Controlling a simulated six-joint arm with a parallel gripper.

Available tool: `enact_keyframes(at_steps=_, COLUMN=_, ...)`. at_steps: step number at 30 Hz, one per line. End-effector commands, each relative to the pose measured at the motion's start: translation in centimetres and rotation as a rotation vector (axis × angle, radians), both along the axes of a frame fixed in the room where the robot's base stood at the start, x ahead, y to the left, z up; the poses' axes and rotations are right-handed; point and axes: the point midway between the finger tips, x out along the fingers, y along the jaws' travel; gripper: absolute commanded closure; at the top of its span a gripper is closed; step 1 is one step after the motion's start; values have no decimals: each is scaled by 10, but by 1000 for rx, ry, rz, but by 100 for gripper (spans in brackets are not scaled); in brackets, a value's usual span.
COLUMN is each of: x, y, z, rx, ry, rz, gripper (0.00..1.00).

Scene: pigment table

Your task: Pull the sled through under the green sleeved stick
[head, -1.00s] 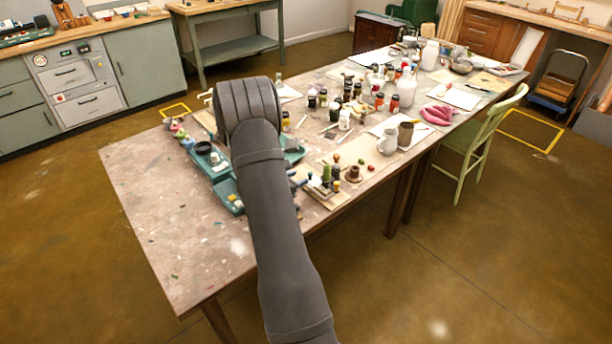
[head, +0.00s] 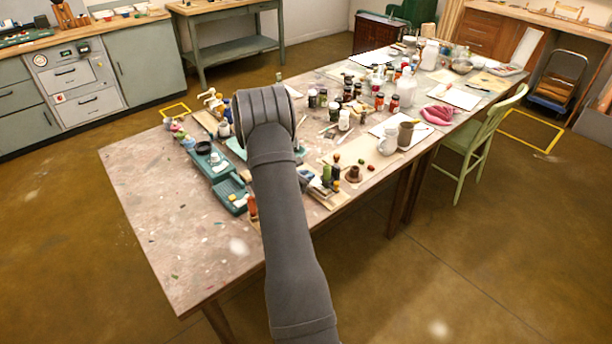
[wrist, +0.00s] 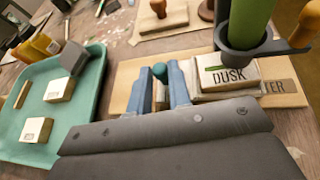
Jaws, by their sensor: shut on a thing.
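In the wrist view my gripper (wrist: 161,80) has its two blue fingers closed on a small teal knob (wrist: 160,71). The knob stands at the left end of a pale block-like piece, apparently the sled; its lower part is hidden by the fingers. A pale block marked DUSK (wrist: 232,77) lies right of the fingers on a tan board (wrist: 284,94). The green sleeved stick (wrist: 250,20) rises at the upper right with a dark collar (wrist: 243,50) just above the DUSK block. I cannot tell whether they touch. The head view hides my gripper behind my arm.
A teal tray (wrist: 84,109) with pale blocks lies left of the fingers. A wooden stamp-like piece (wrist: 160,18) stands behind. In the head view, jars and bottles crowd the table (head: 165,235) beyond my arm; its near left part is clear.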

Motion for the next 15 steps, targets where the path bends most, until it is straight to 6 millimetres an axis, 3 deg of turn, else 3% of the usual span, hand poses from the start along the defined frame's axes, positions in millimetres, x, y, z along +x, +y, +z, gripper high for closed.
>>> enact_keyframes(at_steps=15, x=-21, y=-21, z=0, rx=-1, ry=-1, rz=0, gripper=100)
